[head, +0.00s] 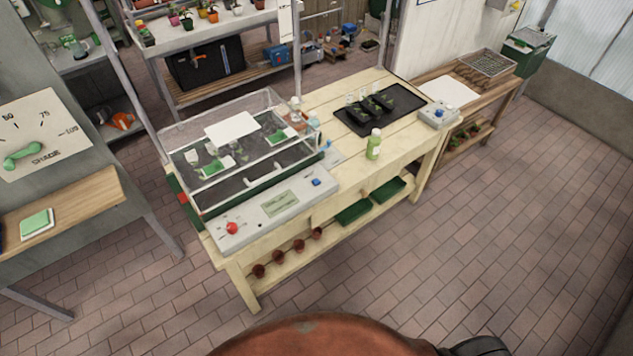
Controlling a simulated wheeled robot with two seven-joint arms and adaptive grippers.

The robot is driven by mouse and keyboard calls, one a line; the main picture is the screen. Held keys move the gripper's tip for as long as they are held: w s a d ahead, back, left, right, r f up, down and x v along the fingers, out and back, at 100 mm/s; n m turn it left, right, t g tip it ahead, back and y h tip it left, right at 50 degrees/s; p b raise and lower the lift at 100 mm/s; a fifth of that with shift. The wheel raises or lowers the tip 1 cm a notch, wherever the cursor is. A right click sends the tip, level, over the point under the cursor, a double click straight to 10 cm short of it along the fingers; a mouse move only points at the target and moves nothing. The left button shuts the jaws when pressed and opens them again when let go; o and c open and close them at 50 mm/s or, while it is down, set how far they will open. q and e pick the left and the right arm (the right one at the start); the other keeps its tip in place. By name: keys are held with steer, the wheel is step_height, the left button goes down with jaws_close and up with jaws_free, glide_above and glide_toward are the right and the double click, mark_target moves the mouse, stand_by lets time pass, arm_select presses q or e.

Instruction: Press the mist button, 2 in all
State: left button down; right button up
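A clear-lidded propagator (240,150) stands on the left part of a pale wooden bench. Its grey front panel (252,222) carries a red round button (232,228) at the left, a greenish display (281,203) in the middle and a small blue button (317,182) at the right. No label is readable, so I cannot tell which one is the mist button. Neither of my grippers is in view.
A green-labelled bottle (374,145) stands near the bench's front edge. A black tray (380,109) with dark pots lies behind it. A lower shelf holds small red-brown pots (278,257) and green trays (354,212). The brick floor (480,235) at right is clear.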

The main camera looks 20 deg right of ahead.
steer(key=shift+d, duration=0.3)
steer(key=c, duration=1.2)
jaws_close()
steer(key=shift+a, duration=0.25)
